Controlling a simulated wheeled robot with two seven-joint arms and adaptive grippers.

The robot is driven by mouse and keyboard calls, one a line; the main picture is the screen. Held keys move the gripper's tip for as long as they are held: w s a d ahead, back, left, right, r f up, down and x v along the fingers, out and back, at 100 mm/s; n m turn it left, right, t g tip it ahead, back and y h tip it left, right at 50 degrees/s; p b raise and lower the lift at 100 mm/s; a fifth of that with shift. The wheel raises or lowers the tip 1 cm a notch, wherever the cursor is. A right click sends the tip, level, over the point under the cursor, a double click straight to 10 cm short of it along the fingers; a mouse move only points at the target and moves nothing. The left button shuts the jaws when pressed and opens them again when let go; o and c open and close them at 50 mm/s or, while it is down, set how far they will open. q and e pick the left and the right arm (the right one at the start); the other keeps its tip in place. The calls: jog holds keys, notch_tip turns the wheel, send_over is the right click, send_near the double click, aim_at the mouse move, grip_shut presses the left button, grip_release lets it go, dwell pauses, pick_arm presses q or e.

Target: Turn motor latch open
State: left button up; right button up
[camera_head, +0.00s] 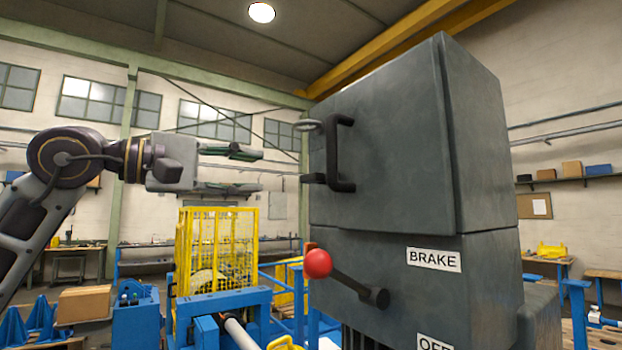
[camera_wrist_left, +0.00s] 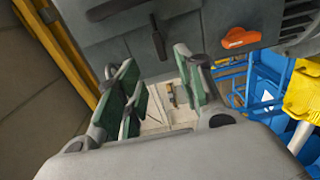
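A tall dark grey cabinet (camera_head: 400,140) stands right of centre in the head view, its door closed against the body as far as I can see. A black bar handle (camera_head: 342,150) is on its front. A short dark stub (camera_head: 313,178) sticks out from its left side; it may be the dark latch lever (camera_wrist_left: 158,40) in the left wrist view. An orange handle (camera_wrist_left: 240,38) is also on the cabinet there. My left gripper (camera_head: 245,170) is open and empty, its green-padded fingers pointing at the cabinet's left side, with a gap between. My right gripper is not in view.
A brake lever with a red ball (camera_head: 318,263) juts from the cabinet's lower front, below my left gripper. A yellow cage (camera_head: 217,245) and a blue frame (camera_head: 250,298) stand lower left. The space around my left fingers looks clear.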

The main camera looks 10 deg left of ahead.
aim_at(306, 178)
pick_arm(q)
jog(key=p+x, duration=0.4)
jog(key=x, duration=0.7)
jog(key=shift+w+d, duration=0.2)
jog(key=shift+p+x, duration=0.35)
jog(key=shift+x, duration=0.7)
jog(key=shift+c, duration=0.4)
jog(key=shift+f, duration=0.1)
grip_shut()
